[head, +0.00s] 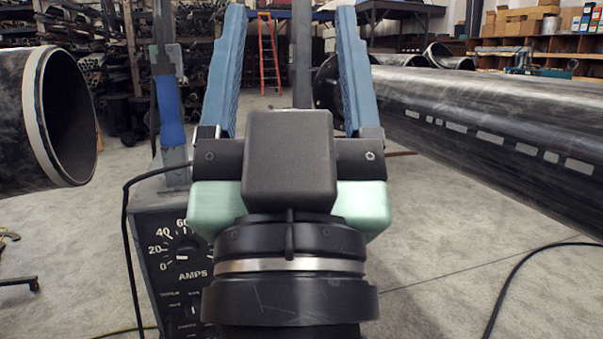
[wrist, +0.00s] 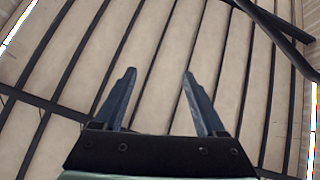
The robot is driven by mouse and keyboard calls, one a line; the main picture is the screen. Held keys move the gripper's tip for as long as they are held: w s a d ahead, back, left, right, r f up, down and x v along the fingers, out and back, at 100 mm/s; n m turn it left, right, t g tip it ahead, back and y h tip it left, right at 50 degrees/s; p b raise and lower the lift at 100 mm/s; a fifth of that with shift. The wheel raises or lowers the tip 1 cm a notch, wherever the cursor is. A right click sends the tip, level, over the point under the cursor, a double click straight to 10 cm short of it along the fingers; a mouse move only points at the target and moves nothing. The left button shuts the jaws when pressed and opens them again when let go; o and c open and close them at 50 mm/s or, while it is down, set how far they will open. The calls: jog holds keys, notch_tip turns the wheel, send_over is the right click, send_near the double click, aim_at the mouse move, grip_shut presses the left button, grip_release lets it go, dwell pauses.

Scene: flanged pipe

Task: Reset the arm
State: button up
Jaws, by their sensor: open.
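My gripper (head: 291,62) is in the middle of the head view, with its two blue fingers pointing up and set wide apart. It is open and nothing is between the fingers. In the wrist view my gripper (wrist: 158,82) is also open and empty, seen against a ceiling of pale panels and dark beams (wrist: 262,85). My wrist and gripper body hide the lower middle of the head view.
A pipe with a pale end band (head: 38,115) opens at the left. A long dark pipe (head: 500,125) runs along the right. An amps control box (head: 165,265) stands behind my wrist at lower left. An orange ladder (head: 268,55) and shelves are far back. Grey floor shows between.

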notch_tip(320, 180, up, 38)
jog(key=s+p, duration=0.1)
jog(key=p, duration=3.5)
jog(key=shift+s+d+f, duration=0.2)
jog(key=shift+s+d, duration=0.1)
jog(key=shift+s, duration=0.1)
